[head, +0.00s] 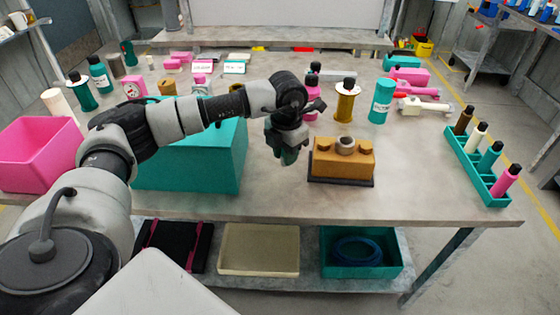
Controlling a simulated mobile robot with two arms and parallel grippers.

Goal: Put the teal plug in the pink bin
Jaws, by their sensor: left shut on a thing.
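The pink bin (40,148) stands open-topped at the left end of the table, partly behind my left arm. My left gripper (288,152) is above the table, to the right of a big teal box and left of the tan block. Its jaws are shut on a small dark teal thing (289,157), apparently the teal plug, mostly hidden by the fingers. The bin is well to the left of the gripper, beyond the teal box. My right gripper is not in view.
The big teal box (190,160) stands between gripper and bin. The tan block (343,158) with a grey ring is just right of the gripper. A teal rack (466,160) with several bottles is at the right edge. Spools and a teal canister (380,100) stand behind.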

